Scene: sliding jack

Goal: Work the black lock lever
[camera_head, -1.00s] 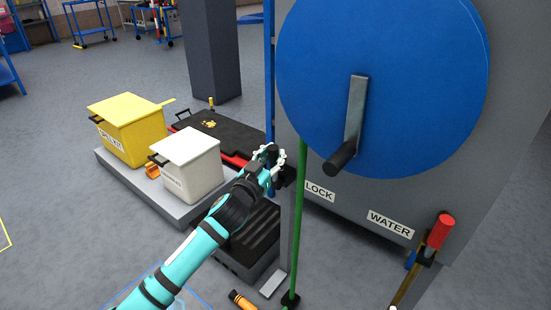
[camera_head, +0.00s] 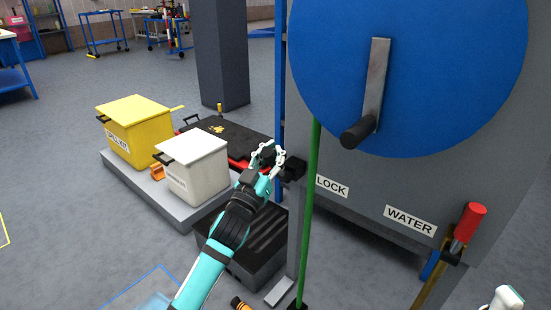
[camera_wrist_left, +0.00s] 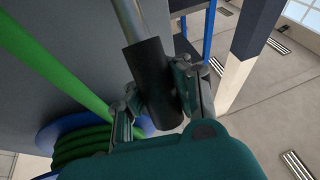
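The black lock lever's mount (camera_head: 294,168) is on the grey cabinet's left edge, beside the LOCK label (camera_head: 332,186). In the left wrist view the lever has a black cylindrical grip (camera_wrist_left: 155,85) on a metal rod. My left gripper (camera_head: 267,158) is at the lever, just left of the mount. In the wrist view its fingers (camera_wrist_left: 158,95) lie on both sides of the black grip and appear shut on it. The fingers hide much of the lever in the head view. A small part of my right gripper (camera_head: 507,299) shows at the bottom right; its fingers cannot be made out.
A blue wheel (camera_head: 440,70) with a crank handle is on the cabinet front. A red-handled WATER lever (camera_head: 468,222) is at right. A green hose (camera_head: 309,220) hangs near the lock. Yellow (camera_head: 133,130) and white (camera_head: 193,167) bins stand left on a platform.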

